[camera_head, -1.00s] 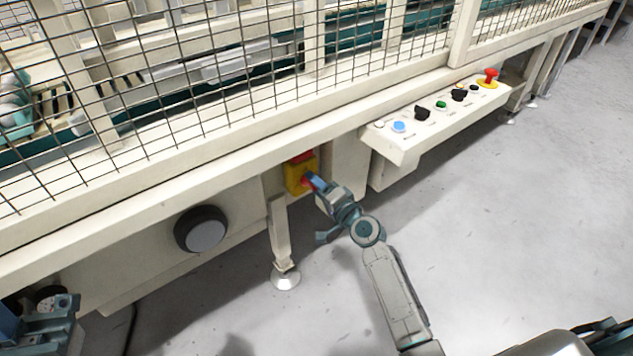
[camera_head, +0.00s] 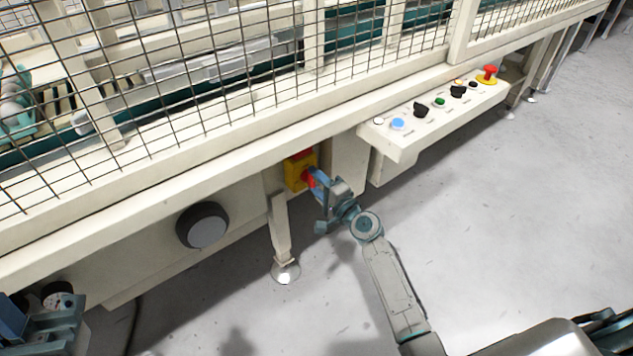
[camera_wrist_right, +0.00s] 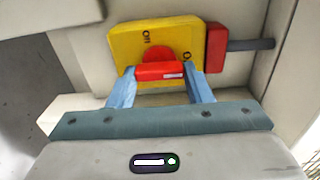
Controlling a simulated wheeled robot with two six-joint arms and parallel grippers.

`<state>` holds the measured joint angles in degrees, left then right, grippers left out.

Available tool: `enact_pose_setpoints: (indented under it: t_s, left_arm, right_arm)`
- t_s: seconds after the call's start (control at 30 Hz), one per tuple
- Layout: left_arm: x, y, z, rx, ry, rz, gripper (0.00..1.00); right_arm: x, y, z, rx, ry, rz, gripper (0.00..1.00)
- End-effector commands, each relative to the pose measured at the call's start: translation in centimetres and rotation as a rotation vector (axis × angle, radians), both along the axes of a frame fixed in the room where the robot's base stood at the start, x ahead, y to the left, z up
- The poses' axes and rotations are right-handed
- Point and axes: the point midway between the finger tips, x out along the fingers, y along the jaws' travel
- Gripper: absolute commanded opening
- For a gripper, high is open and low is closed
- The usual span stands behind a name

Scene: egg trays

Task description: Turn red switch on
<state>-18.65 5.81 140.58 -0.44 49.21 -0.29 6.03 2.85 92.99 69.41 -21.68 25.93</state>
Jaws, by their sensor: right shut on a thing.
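The red switch (camera_head: 307,178) sits on a yellow plate (camera_head: 294,176) under the machine's long beam. In the right wrist view its red handle (camera_wrist_right: 160,71) lies level across the picture, and the yellow plate (camera_wrist_right: 130,47) reads "Off" at upper left and "On" at right. A pale mark shows near the handle's right end. My right gripper (camera_head: 315,179) is shut on the handle, with one blue finger at each end of it in the right wrist view (camera_wrist_right: 160,76). Part of my left gripper (camera_head: 42,325) shows at the lower left, away from the switch; its jaws are unclear.
A control panel (camera_head: 413,141) with coloured buttons juts out at the right. A black round knob (camera_head: 203,226) is left of the switch, and a machine leg (camera_head: 280,230) stands just below it. In the wrist view a red block (camera_wrist_right: 216,47) with a grey rod adjoins the plate. The floor in front is clear.

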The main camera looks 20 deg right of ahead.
Motion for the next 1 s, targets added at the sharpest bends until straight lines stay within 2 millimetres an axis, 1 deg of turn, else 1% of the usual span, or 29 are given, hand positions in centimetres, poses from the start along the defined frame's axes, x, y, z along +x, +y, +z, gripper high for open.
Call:
enact_pose_setpoints:
  t_s: [0.1, 0.13, 0.2, 0.23, 0.47, 0.6, 0.67, 0.77, 1.0]
  left_arm:
    - [0.0, 0.0, 0.0, 0.0, -0.002, 0.0, 0.0]
    - [0.0, 0.0, 0.1, 0.0, -0.002, 0.0, 0.0]
    - [0.0, 0.0, 0.1, 0.0, -0.002, 0.0, 0.0]
    - [0.1, 0.0, 0.1, 0.0, -0.003, 0.0, 0.0]
    - [0.1, 0.0, 0.1, 0.0, -0.003, 0.001, 0.0]
    - [0.1, 0.0, 0.2, 0.0, -0.003, 0.001, 0.0]
    - [0.1, 0.0, 0.3, 0.0, -0.003, 0.001, 0.0]
    - [0.0, 0.0, 0.4, 0.0, -0.004, 0.001, 0.0]
    - [0.0, 0.0, 0.2, 0.0, 0.002, 0.0, 0.0]
  right_arm:
    - [0.0, 0.0, -0.1, 0.002, 0.002, -0.001, 0.23]
    - [0.0, 0.0, -0.1, 0.002, 0.002, -0.001, 0.51]
    - [0.0, 0.0, -0.1, 0.001, 0.001, -0.001, 0.65]
    - [0.0, 0.0, -0.1, 0.001, 0.001, -0.001, 0.67]
    - [0.0, 0.0, 0.0, 0.0, 0.001, 0.0, 0.67]
    - [-0.7, -0.3, -0.1, -0.002, 0.002, -0.001, 0.67]
    - [-1.4, -0.6, -0.1, -0.003, 0.002, -0.001, 0.67]
    - [-3.1, -1.1, -0.1, -0.003, 0.002, -0.001, 0.67]
    - [-7.6, -2.8, -0.2, -0.002, 0.003, 0.0, 0.67]
